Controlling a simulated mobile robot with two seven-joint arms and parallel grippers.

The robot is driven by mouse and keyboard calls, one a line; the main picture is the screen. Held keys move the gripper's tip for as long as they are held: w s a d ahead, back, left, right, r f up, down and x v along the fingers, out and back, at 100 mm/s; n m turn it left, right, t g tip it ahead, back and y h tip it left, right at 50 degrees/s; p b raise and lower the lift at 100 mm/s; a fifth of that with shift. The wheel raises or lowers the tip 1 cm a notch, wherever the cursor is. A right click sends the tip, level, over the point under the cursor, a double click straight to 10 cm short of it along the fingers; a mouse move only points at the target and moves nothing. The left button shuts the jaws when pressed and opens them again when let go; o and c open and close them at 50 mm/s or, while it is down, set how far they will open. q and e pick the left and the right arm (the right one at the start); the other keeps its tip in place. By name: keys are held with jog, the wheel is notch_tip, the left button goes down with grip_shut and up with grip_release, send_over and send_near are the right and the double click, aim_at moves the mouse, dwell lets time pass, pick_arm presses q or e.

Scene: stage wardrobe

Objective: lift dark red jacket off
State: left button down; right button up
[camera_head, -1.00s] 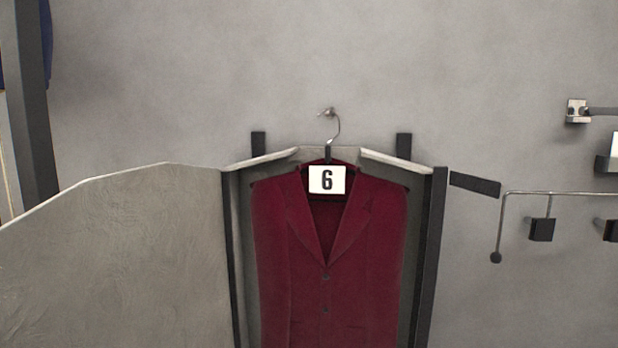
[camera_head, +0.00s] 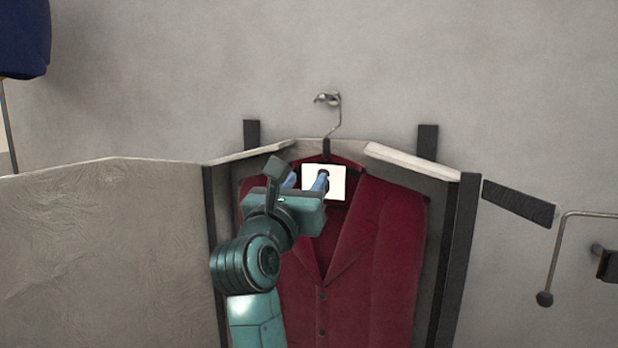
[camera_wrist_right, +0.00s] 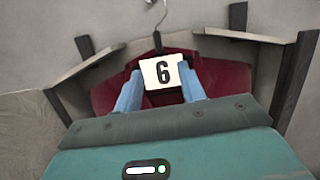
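The dark red jacket (camera_head: 370,250) hangs on a hanger whose metal hook (camera_head: 334,118) goes up to a wall peg (camera_head: 327,98). A white number card (camera_head: 338,183) sits at the jacket's collar; it reads 6 in the right wrist view (camera_wrist_right: 162,72). My right gripper (camera_head: 306,181) is in front of the collar, and its arm covers part of the jacket's left side. In the right wrist view its two blue fingers (camera_wrist_right: 160,84) are apart, one on each side of the card; I cannot tell whether they touch anything. My left gripper is not in view.
The jacket hangs between dark upright posts (camera_head: 458,270) with pale sloping top boards (camera_head: 410,161). A broad grey panel (camera_head: 100,250) stands at left. A bent metal rod with a dark ball end (camera_head: 545,298) is at right. A dark blue item (camera_head: 24,38) is at upper left.

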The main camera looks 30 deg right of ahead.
aim_at(325, 150)
jog(key=p+x, duration=0.4)
jog(key=x, duration=0.9)
jog(key=shift+w+r, duration=0.1)
jog(key=shift+w, duration=0.15)
jog(key=shift+x, duration=0.9)
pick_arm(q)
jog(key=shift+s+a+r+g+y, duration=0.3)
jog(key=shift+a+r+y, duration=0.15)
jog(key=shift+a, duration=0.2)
pick_arm(e)
jog(key=shift+w+d, duration=0.15)
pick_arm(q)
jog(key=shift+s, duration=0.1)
pick_arm(e)
grip_shut()
